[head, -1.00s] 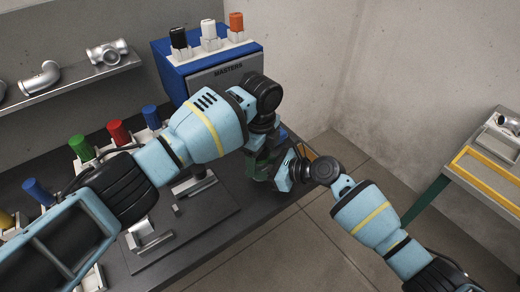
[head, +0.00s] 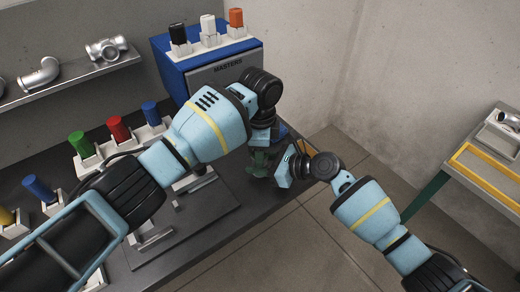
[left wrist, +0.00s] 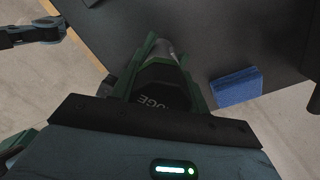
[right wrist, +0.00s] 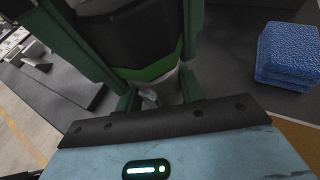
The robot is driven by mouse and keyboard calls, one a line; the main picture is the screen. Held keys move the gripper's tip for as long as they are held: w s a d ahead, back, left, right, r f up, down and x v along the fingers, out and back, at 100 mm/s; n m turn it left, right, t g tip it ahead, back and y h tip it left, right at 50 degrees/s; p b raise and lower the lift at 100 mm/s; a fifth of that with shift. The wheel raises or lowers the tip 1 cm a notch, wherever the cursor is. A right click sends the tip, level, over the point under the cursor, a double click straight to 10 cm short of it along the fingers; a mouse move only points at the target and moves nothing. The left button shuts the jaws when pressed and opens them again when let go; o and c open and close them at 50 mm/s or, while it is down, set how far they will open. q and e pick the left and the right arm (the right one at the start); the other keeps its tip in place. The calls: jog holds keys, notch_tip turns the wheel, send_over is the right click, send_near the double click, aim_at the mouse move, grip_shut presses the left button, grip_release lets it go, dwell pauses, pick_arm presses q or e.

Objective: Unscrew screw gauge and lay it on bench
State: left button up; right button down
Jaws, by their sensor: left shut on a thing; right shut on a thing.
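The screw gauge, a black body with a green band and pale lettering, shows in the left wrist view (left wrist: 165,92) and in the right wrist view (right wrist: 135,38). My left gripper (left wrist: 166,62) is shut on it, its green fingers on either side of the black body. My right gripper (right wrist: 158,97) is shut on a silvery casting (right wrist: 160,88) just below the green band. The gauge's lower end meets the casting; how far it is threaded in is hidden. In the head view both grippers meet above the dark bench (head: 255,205) near its right edge.
A blue pad (left wrist: 236,86) lies on the bench beside the grippers. A blue masters cabinet (head: 180,80) stands behind. Colored gauges, including a red one (head: 118,128), stand in white holders at left. A yellow-edged table (head: 485,180) is at far right.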

pick_arm(q)
jog(key=shift+n, duration=0.7)
jog(key=o, duration=1.1)
jog(key=shift+r, duration=0.15)
jog(key=shift+r, duration=2.15)
jog(key=shift+c, duration=0.3)
notch_tip(320, 180, up, 2)
jog(key=m, duration=0.6)
jog(key=shift+a+r+m, duration=0.1)
jog(key=shift+m, duration=0.2)
jog(key=m, duration=0.1)
jog(key=r+m, duration=0.1)
jog(key=m, duration=0.2)
jog(key=shift+r+m, duration=0.3)
jog(key=shift+m, duration=0.1)
